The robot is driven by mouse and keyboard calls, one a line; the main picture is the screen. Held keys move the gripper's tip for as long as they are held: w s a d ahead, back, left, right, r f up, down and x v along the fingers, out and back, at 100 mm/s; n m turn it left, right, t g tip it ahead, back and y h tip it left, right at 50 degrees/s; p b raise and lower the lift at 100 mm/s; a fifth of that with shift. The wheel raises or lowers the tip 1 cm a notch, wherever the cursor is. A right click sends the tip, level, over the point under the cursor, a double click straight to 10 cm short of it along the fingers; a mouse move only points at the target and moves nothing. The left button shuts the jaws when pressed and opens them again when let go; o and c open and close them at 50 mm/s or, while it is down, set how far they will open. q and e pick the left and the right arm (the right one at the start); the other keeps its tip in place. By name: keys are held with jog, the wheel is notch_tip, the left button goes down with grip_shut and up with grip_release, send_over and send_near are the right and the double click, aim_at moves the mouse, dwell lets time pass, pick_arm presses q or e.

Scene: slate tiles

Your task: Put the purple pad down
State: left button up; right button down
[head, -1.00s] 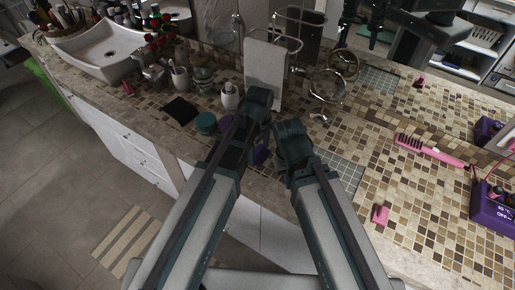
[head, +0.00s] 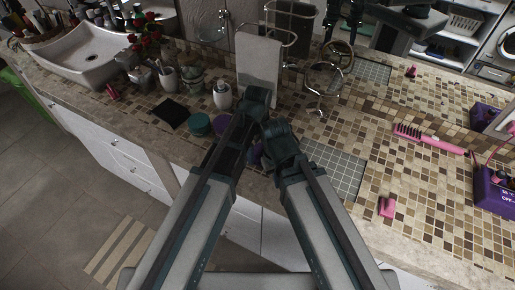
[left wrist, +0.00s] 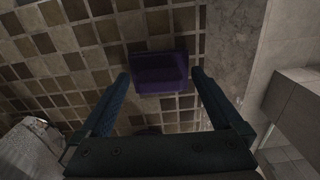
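The purple pad (left wrist: 160,72) is between the two fingertips of my left gripper (left wrist: 160,75) in the left wrist view. Its sides lie close against the fingers, and it is gripped there, above or at the tiled counter near its front edge. In the head view, part of the purple pad (head: 255,154) shows between my arms; the rest is hidden. My left gripper (head: 255,112) points down and its fingertips are hidden there. My right gripper (head: 280,140) is close beside it; its fingers cannot be made out.
A teal round thing (head: 198,124) and another purple thing (head: 222,123) stand left of my left gripper.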

aim_at(256, 147)
pick_arm(q)
jog(key=shift+f, duration=0.2)
pick_arm(e)
jog(key=shift+f, duration=0.2)
pick_arm(q)
notch_tip(256, 147, up, 14)
jog(key=p, duration=1.3)
jog(key=shift+w+a+p, duration=0.15)
jog(key=shift+a+p, duration=0.05)
jog(key=shift+p, duration=0.1)
pick_arm(e)
notch_tip(256, 147, up, 14)
